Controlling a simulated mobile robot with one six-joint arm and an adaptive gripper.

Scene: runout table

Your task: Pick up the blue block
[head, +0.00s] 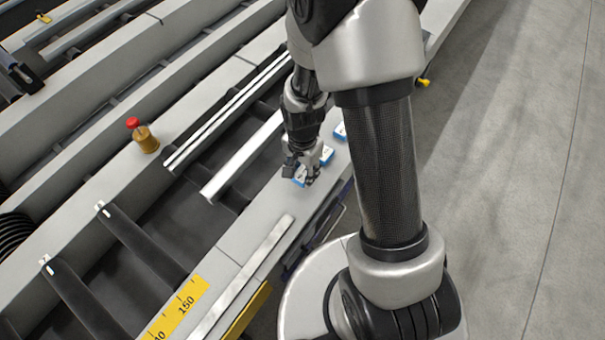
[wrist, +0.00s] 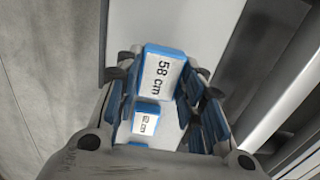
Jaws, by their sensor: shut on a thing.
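A blue block with a white top label reading "58 cm" (wrist: 162,72) is between my gripper's fingertips in the wrist view. In the head view, my gripper (head: 300,173) points down over the pale table strip and is shut on this block (head: 299,177), whose sides are partly hidden by the fingers. The block is at or close to the strip; I cannot tell whether it touches it. A second blue block, with a smaller-looking label that seems to read "62 cm" (wrist: 145,119), lies beyond it along the strip, apart from it.
Another labelled blue block (head: 340,131) lies farther along the strip, partly behind my arm. A brass piece with a red knob (head: 144,137) stands on the rail to the left. A yellow scale (head: 181,307) and a loose metal bar (head: 250,270) are nearer. Open floor lies right.

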